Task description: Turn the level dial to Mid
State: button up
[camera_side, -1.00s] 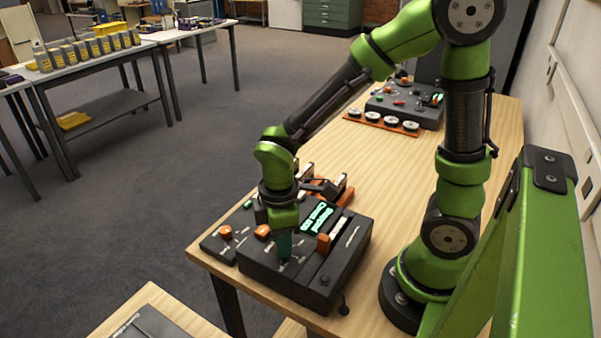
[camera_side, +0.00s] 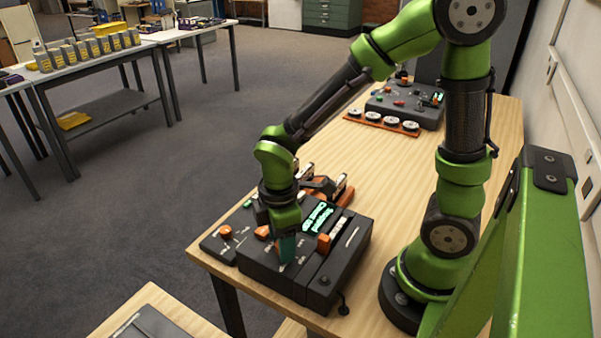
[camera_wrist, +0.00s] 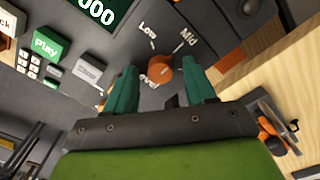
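The level dial (camera_wrist: 160,70) is a small orange knob on the dark panel of a console (camera_side: 325,265). In the wrist view, the words Low (camera_wrist: 148,30) and Mid (camera_wrist: 188,37) are printed beyond it, and the Level label is partly hidden by my left finger. I cannot clearly tell which mark the dial points at. My gripper (camera_wrist: 161,72) has two teal fingers, one on each side of the dial, with a visible gap to it on both sides. In the side view, my gripper (camera_side: 287,248) reaches down to the console top and hides the dial.
A lit green screen (camera_side: 319,214) and an orange slider knob (camera_side: 324,242) are close beside my gripper. A green Play button (camera_wrist: 46,45) is on the panel. Another console (camera_side: 405,105) and a rack of white round pieces (camera_side: 383,122) stand farther back. The table middle is clear.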

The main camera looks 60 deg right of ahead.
notch_tip(320, 180, up, 17)
dwell(0.7)
jog(key=shift+f, duration=0.1)
jog(key=s+d+m+t+y, duration=0.1)
jog(key=d+m+t, duration=0.1)
jog(key=m, duration=0.5)
jog(key=s+d+m+t+y, duration=0.1)
jog(key=s+d+m+t, duration=0.1)
jog(key=m+t, duration=0.3)
jog(key=d+m, duration=0.1)
jog(key=m, duration=0.1)
jog(key=shift+s+m, duration=0.3)
